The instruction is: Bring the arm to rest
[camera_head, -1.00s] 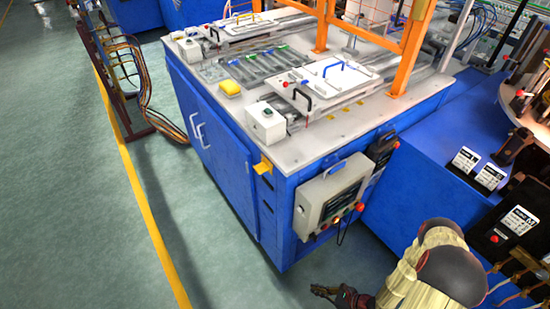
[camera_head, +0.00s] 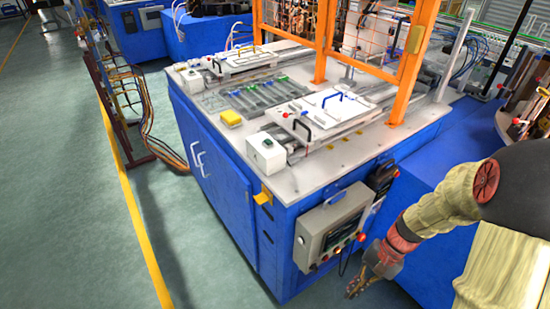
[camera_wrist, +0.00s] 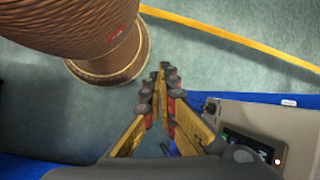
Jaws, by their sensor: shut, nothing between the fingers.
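My gripper (camera_head: 352,291) is at the lower right of the head view, beside the front of the blue workstation and below its control panel. It points down and to the left. In the wrist view my gripper (camera_wrist: 163,72) is shut and empty, its fingertips together over the green floor. My arm, in a tan cover, comes in from the right edge of the head view.
The blue workstation (camera_head: 222,185) with its light top fills the middle. Its control panel (camera_head: 330,228), with buttons, juts out near my gripper and also shows in the wrist view (camera_wrist: 250,135). The green floor (camera_head: 60,220) at left is clear.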

